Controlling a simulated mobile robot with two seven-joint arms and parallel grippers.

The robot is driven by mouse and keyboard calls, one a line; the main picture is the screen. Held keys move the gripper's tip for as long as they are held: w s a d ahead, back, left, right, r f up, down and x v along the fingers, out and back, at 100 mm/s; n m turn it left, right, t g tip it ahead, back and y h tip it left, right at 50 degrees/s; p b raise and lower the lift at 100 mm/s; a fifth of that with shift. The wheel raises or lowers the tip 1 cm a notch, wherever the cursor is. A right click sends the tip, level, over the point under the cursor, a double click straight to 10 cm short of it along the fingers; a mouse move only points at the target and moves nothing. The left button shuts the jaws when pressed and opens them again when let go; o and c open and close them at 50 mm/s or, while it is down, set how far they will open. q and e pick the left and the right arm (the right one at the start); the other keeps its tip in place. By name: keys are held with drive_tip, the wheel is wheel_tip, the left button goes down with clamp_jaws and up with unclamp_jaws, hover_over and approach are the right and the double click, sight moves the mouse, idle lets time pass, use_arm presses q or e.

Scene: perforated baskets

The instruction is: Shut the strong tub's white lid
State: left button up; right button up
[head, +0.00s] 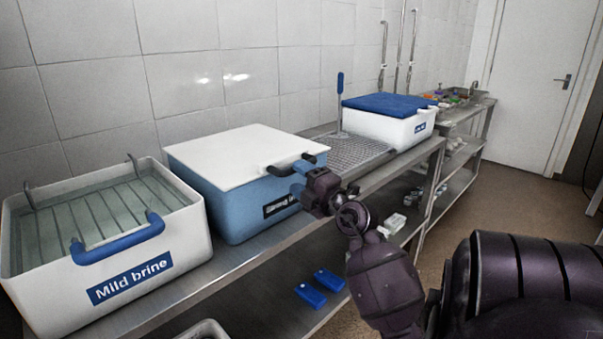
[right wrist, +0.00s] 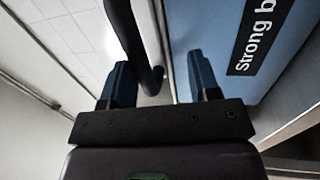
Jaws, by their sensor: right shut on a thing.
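The strong tub (head: 225,200) is blue, with a black label reading "Strong b...", partly hidden by my right gripper. Its white lid (head: 240,148) lies over the top and looks level. Whether it is fully seated I cannot tell. A black handle (head: 290,164) sits at the lid's front edge. My right gripper (head: 300,183) is at this handle, shut on it. In the right wrist view the handle (right wrist: 133,40) runs between the two fingers, and the tub's blue wall (right wrist: 220,40) is at the right. My left gripper is out of view.
An open white "Mild brine" tub (head: 190,235) with a blue handle stands at the left. A wire rack (head: 352,153) and a white tub with a blue lid (head: 390,103) are at the right. Blue items (head: 328,280) lie on the lower shelf.

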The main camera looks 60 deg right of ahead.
drive_tip(key=shift+o, duration=0.6)
drive_tip(key=shift+w+f, duration=0.1)
drive_tip(key=shift+f, duration=0.75)
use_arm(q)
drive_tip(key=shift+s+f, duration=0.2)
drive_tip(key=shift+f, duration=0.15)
use_arm(e)
drive_tip(key=shift+r, duration=0.1)
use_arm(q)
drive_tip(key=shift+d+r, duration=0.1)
use_arm(e)
drive_tip(key=shift+r, duration=0.1)
use_arm(q)
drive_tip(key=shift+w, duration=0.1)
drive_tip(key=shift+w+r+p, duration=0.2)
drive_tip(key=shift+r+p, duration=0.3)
drive_tip(key=shift+p, duration=0.05)
use_arm(e)
drive_tip(key=r+v, duration=0.2)
drive_tip(key=v, duration=0.8)
drive_tip(key=shift+s+f, duration=0.5)
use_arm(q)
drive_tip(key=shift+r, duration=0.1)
use_arm(e)
drive_tip(key=shift+a, duration=0.15)
